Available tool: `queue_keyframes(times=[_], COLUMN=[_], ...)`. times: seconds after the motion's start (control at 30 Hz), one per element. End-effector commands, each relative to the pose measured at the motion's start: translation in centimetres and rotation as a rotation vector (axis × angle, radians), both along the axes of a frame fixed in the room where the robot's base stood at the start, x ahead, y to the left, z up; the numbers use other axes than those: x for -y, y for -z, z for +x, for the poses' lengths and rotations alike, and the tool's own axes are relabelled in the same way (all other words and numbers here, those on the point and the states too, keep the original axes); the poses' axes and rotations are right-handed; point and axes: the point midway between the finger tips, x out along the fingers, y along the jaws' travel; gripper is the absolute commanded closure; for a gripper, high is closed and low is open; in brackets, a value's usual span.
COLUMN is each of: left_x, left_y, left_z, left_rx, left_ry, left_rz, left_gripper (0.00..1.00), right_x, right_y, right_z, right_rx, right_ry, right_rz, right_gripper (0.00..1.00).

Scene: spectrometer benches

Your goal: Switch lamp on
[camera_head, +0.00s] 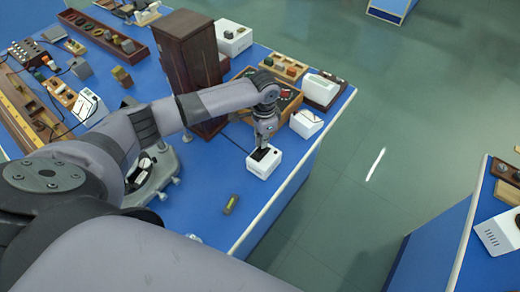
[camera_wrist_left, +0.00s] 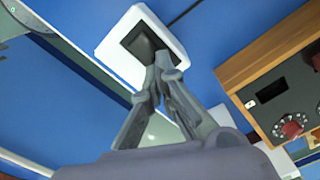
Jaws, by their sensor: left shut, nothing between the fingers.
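A small white box (camera_head: 262,168) with a black switch-like patch (camera_head: 260,154) on top stands near the right edge of the blue bench. The white box shows in the left wrist view (camera_wrist_left: 108,50) too, with its black patch (camera_wrist_left: 142,40) facing the camera. My left gripper (camera_head: 262,147) points down at this patch. Its fingertips (camera_wrist_left: 160,66) are shut, hold nothing, and overlap the patch's edge in the wrist view; I cannot tell whether they touch it. No lit lamp can be made out. My right gripper is not in view.
A tall dark wooden cabinet (camera_head: 188,55) stands behind the arm. A wooden box with dials (camera_wrist_left: 258,66) is beside the white box. A small greenish-yellow block (camera_head: 231,204) lies in front. Another blue bench (camera_head: 430,245) is across the floor at the right.

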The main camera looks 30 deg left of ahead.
Motion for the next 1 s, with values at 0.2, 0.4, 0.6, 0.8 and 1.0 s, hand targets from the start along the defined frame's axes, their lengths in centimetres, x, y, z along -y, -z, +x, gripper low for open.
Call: queue_keyframes(times=[0.2, 0.4, 0.6, 0.8, 1.0], left_x=[0.0, 0.0, 0.0, 0.0, 0.0], left_y=[0.4, 0.7, 1.0, 1.3, 1.6], left_z=[0.0, 0.0, 0.0, 0.0, -0.1], left_rx=[0.000, -0.001, -0.001, -0.001, -0.001], left_ry=[0.000, 0.000, 0.000, 0.000, 0.000], left_rz=[0.000, 0.001, 0.001, 0.001, 0.000], left_gripper=[1.00, 1.00, 1.00, 1.00, 1.00], right_x=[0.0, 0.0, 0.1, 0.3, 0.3], right_y=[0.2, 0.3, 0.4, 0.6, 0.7], right_z=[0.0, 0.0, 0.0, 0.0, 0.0], right_rx=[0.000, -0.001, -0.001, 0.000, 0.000], right_ry=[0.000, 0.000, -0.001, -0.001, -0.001], right_rz=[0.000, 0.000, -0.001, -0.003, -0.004], right_gripper=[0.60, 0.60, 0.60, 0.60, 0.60])
